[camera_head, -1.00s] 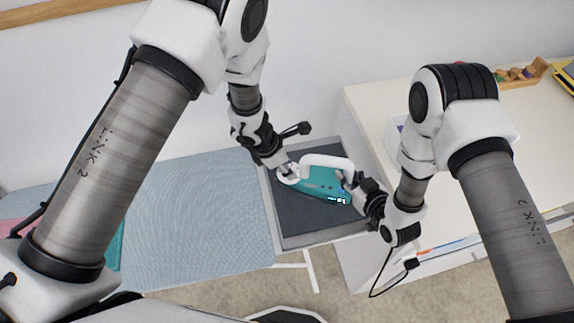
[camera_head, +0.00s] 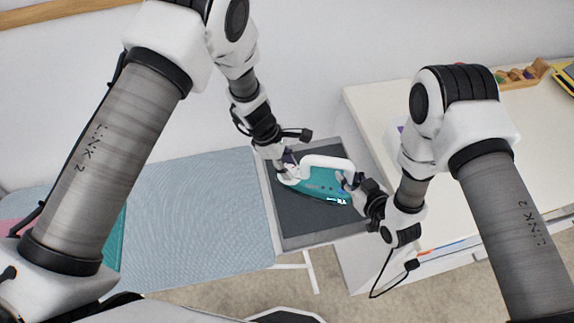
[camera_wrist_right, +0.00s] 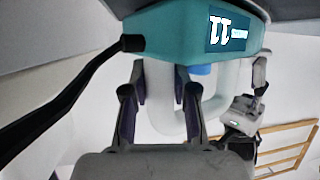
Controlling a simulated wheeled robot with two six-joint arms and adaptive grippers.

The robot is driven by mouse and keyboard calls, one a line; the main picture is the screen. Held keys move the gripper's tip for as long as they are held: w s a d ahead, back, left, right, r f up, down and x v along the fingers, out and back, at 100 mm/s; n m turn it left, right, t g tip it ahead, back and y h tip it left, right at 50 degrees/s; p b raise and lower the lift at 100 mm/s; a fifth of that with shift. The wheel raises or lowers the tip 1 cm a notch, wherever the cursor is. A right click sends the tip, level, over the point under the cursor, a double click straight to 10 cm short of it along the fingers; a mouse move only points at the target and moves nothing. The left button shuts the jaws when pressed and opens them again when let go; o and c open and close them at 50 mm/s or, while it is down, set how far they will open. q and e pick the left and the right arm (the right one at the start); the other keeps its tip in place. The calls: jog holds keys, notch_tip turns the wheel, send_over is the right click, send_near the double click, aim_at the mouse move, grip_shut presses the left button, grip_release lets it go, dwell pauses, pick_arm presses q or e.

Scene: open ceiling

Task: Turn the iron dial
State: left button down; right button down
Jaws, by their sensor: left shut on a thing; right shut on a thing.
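A teal iron (camera_head: 322,186) with a white handle lies on the dark rest (camera_head: 298,222) at the end of the ironing board. My left gripper (camera_head: 284,168) is at the iron's left end, shut on the iron near the front of the handle; its fingertips are partly hidden. My right gripper (camera_head: 350,184) is at the iron's right end. In the right wrist view my right gripper (camera_wrist_right: 160,100) is shut around the white handle (camera_wrist_right: 164,105), below the teal body (camera_wrist_right: 190,35) with its lit display. The dial itself cannot be made out clearly.
The blue-grey ironing board (camera_head: 200,220) extends to the left. A cream table (camera_head: 440,100) stands at the right, with a wooden tray (camera_head: 525,74) at its back. A black cord (camera_head: 385,272) hangs near my right wrist. The wall is close behind.

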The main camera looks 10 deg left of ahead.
pick_arm(q)
jog(key=m+g, duration=0.1)
jog(key=m, duration=0.2)
jog(key=m+g, duration=0.1)
jog(key=m, duration=0.1)
jog(key=shift+w+d+m+y, duration=0.1)
jog(key=shift+w+m+y, duration=0.05)
jog(key=shift+m+y, duration=0.25)
dwell(0.3)
jog(key=c, duration=0.8)
grip_release()
jog(key=shift+o, duration=0.2)
jog(key=v, duration=1.2)
jog(key=shift+w, duration=0.15)
